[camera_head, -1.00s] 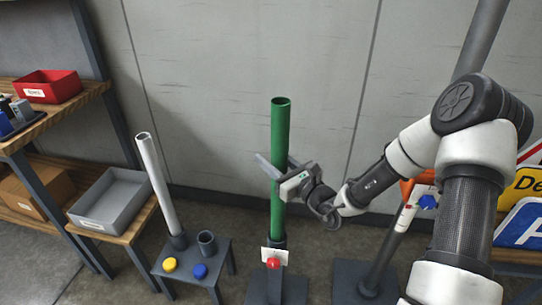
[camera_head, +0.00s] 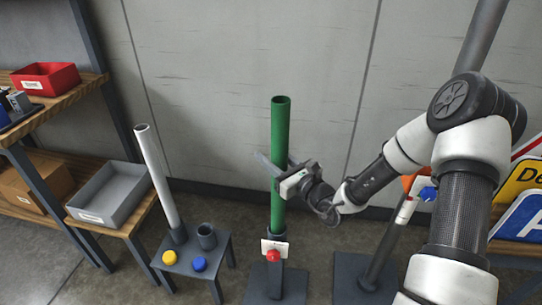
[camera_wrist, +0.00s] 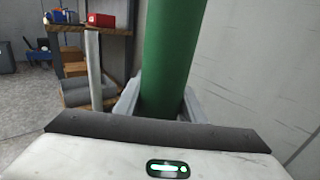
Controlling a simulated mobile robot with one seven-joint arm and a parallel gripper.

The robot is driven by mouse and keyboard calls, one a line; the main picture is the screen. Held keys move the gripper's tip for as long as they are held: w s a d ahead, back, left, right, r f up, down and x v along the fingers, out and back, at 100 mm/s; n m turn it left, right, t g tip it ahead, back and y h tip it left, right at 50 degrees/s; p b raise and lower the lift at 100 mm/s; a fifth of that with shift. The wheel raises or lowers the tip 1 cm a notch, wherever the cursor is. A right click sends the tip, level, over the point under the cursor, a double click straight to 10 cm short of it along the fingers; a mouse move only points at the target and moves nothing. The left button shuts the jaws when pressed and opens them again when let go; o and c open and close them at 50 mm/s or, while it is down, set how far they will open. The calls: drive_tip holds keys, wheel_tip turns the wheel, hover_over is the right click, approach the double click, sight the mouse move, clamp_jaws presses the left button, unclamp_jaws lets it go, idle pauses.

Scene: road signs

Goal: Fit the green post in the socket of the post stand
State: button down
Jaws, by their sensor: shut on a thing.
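The green post (camera_head: 280,150) stands upright over the post stand (camera_head: 262,288). Its lower end meets the dark socket collar (camera_head: 275,237) and appears to be inside its mouth; how deep it sits I cannot tell. My gripper (camera_head: 279,172) is shut around the post at about mid-height, one finger on each side. In the wrist view the green post (camera_wrist: 178,60) rises between the two pale fingers; its lower end is hidden there. A white card and a red knob (camera_head: 273,255) are on the front of the stand.
Left of the stand, a small grey table holds a leaning white pole (camera_head: 157,175), an empty dark cup (camera_head: 206,236), and yellow and blue knobs. Shelves with a grey tray (camera_head: 108,195) and a red bin (camera_head: 45,78) are further left. Another pole stand and road signs (camera_head: 520,215) are at right.

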drive_tip(key=c, duration=1.1)
unclamp_jaws()
drive_tip(key=shift+f, duration=0.1)
drive_tip(key=shift+f, duration=0.1)
drive_tip(key=shift+s, duration=0.1)
drive_tip(key=p+v, duration=0.2)
drive_tip(key=v, duration=1.5)
drive_tip(key=shift+s+d, duration=0.1)
